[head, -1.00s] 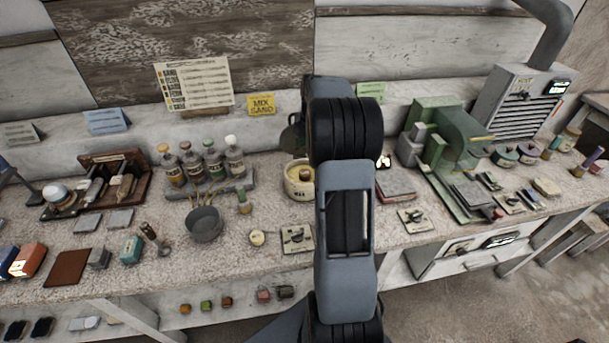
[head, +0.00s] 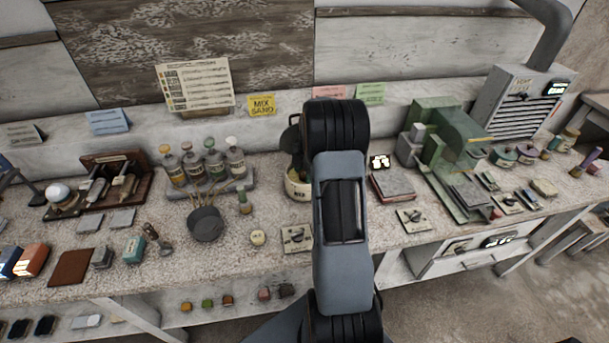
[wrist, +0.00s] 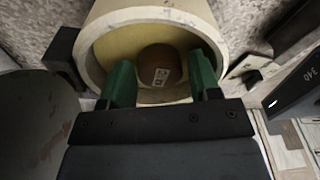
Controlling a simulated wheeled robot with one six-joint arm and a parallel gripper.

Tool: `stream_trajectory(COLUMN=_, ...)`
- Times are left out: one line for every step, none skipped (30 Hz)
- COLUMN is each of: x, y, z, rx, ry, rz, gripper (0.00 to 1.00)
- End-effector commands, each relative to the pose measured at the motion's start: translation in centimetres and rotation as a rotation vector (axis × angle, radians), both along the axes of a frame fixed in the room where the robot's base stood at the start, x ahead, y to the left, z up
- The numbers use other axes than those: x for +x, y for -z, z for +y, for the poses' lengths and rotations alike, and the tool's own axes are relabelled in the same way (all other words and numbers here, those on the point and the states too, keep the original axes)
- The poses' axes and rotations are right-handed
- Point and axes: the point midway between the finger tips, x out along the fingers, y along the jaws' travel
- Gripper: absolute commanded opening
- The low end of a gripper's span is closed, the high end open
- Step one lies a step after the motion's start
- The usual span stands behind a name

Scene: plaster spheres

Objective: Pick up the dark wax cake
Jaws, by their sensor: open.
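The dark wax cake (wrist: 161,66), round and brown with a small pale label, lies inside a cream pot (wrist: 88,66) with a yellowish inner wall. The pot (head: 298,191) also shows in the head view, partly behind my arm. My gripper (wrist: 163,84) is open, with its two green fingers apart at the near side of the pot's mouth, one to each side of the cake. The fingers do not visibly press on the cake. In the head view my arm hides most of the gripper and the cake.
A small round tin (head: 258,237) and a plate with a dark fitting (head: 297,238) lie in front. A green machine (head: 447,150) stands to the right.

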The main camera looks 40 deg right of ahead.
Motion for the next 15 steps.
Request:
stream_trajectory(x=0.00, y=0.11, z=0.03, rx=0.000, ry=0.000, rz=0.000, gripper=0.57)
stream_trajectory(x=0.00, y=0.14, z=0.03, rx=0.000, ry=0.000, rz=0.000, gripper=0.57)
stream_trajectory(x=0.01, y=0.16, z=0.03, rx=0.000, ry=0.000, rz=-0.001, gripper=0.57)
stream_trajectory(x=0.01, y=0.16, z=0.03, rx=0.000, ry=0.000, rz=-0.001, gripper=0.57)
stream_trajectory(x=0.01, y=0.15, z=0.03, rx=0.000, ry=0.000, rz=-0.001, gripper=0.57)
stream_trajectory(x=0.01, y=0.15, z=0.03, rx=0.000, ry=0.000, rz=-0.001, gripper=0.57)
stream_trajectory(x=0.01, y=0.14, z=0.03, rx=0.000, ry=0.000, rz=-0.001, gripper=0.57)
stream_trajectory(x=0.01, y=0.14, z=0.03, rx=0.000, ry=0.000, rz=-0.001, gripper=0.55)
stream_trajectory(x=0.01, y=0.13, z=0.02, rx=0.000, ry=0.000, rz=-0.001, gripper=0.51)
stream_trajectory(x=0.01, y=0.13, z=0.02, rx=0.000, ry=0.000, rz=-0.001, gripper=0.48)
stream_trajectory(x=0.01, y=0.13, z=0.02, rx=0.000, ry=0.000, rz=-0.001, gripper=0.45)
stream_trajectory(x=0.02, y=0.12, z=0.01, rx=0.000, ry=0.000, rz=-0.001, gripper=0.41)
stream_trajectory(x=0.02, y=0.12, z=0.01, rx=0.000, ry=0.000, rz=-0.001, gripper=0.39)
stream_trajectory(x=0.02, y=0.12, z=0.01, rx=0.000, ry=0.000, rz=-0.001, gripper=0.36)
stream_trajectory(x=0.02, y=0.11, z=0.01, rx=-0.001, ry=0.000, rz=-0.001, gripper=0.32)
